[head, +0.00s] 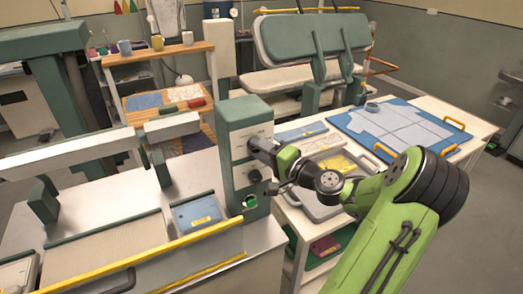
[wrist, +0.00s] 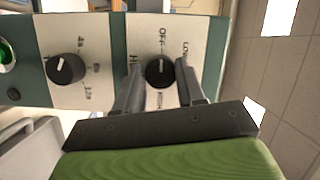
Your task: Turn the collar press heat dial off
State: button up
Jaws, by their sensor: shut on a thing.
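The heat dial (wrist: 160,72) is a round black knob on the pale face of the green collar press control box (head: 243,115). Labels around it read OFF, LOW and HI; a further one is partly hidden. Its white mark appears to point at OFF in the wrist view. My gripper (wrist: 160,84) is shut on the dial, one finger on each side. In the head view my gripper (head: 262,148) is at the upper part of the box face and hides the dial.
A second black knob (wrist: 66,69) sits beside the dial, with a green button (wrist: 6,55) beyond it. The press bed with a yellow front bar (head: 180,243) lies left of the box. A table with a blue board (head: 395,125) stands to the right.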

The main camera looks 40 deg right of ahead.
jog(key=o, duration=1)
jog(key=shift+o, duration=0.2)
jog(key=s, duration=1.5)
jog(key=shift+s+d+r+b, duration=0.15)
jog(key=shift+s+d+b, duration=0.25)
jog(key=shift+d, duration=0.05)
